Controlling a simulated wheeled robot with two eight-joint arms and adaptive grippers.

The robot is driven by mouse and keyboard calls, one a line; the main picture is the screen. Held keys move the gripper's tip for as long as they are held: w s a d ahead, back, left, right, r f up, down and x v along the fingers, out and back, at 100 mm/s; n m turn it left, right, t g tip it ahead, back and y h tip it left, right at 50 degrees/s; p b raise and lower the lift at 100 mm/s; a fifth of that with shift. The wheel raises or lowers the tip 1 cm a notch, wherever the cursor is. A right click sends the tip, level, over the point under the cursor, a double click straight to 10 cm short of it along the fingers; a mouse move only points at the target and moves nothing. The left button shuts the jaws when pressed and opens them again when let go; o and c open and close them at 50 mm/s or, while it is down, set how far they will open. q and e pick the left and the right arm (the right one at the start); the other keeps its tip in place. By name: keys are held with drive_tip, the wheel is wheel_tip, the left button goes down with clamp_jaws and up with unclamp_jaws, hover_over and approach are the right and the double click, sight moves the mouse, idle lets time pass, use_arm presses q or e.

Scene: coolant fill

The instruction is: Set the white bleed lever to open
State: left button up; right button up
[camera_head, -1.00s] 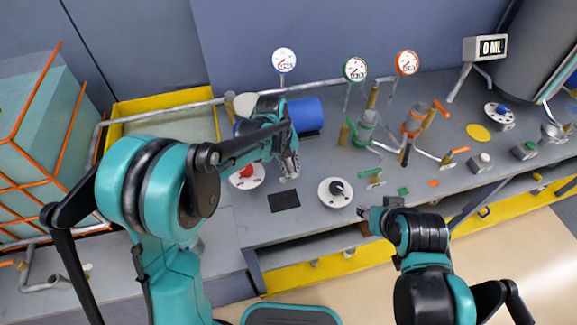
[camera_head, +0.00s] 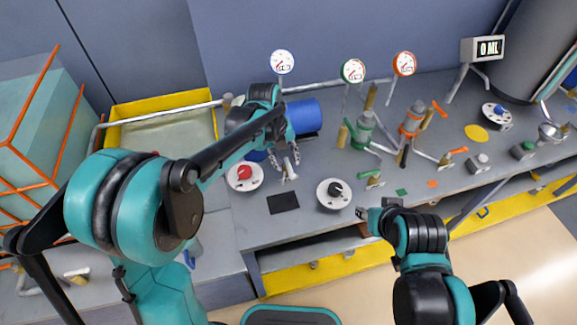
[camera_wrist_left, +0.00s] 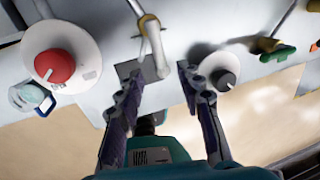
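The white bleed lever (camera_wrist_left: 153,42) shows in the left wrist view as a pale bent handle on a short stem, just ahead of my fingertips. In the head view the white lever (camera_head: 290,173) is small and partly hidden by my left gripper (camera_head: 285,158). In the left wrist view my left gripper (camera_wrist_left: 160,74) is open, its two dark fingers apart with nothing clasped between them. The lever's lower end lies near the left finger; contact is unclear. My right gripper (camera_head: 365,213) is at the bench's front edge, away from the lever; its finger opening is too small to judge.
A red knob (camera_head: 244,172) on a white dial is left of the lever. A black knob (camera_head: 336,188) on another dial is to its right. A blue cylinder (camera_head: 304,115) lies behind. Green (camera_head: 362,131) and orange (camera_head: 412,122) valve fittings stand farther right.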

use_arm(q)
wheel_tip(320, 180, up, 7)
drive_tip(key=a, duration=0.1)
drive_tip(key=shift+s+a+r, duration=0.15)
drive_tip(key=shift+s+a, duration=0.05)
drive_tip(key=shift+s, duration=0.05)
idle(0.3)
drive_tip(key=s+a+n+t, duration=0.2)
drive_tip(key=s+a+n, duration=0.2)
drive_tip(key=n, duration=0.6)
drive_tip(key=s+a+f+n+t+y, duration=0.1)
drive_tip(key=s+a+n, duration=0.3)
drive_tip(key=s+n, duration=0.4)
drive_tip(key=s+a+n+t+y, duration=0.1)
drive_tip(key=s+a+n+t, duration=0.2)
drive_tip(key=s+n, duration=0.4)
drive_tip(key=a+n, duration=0.1)
drive_tip(key=n, duration=0.6)
drive_tip(key=shift+f+t, duration=0.25)
drive_tip(key=shift+t, duration=0.05)
drive_tip(key=shift+a, duration=0.15)
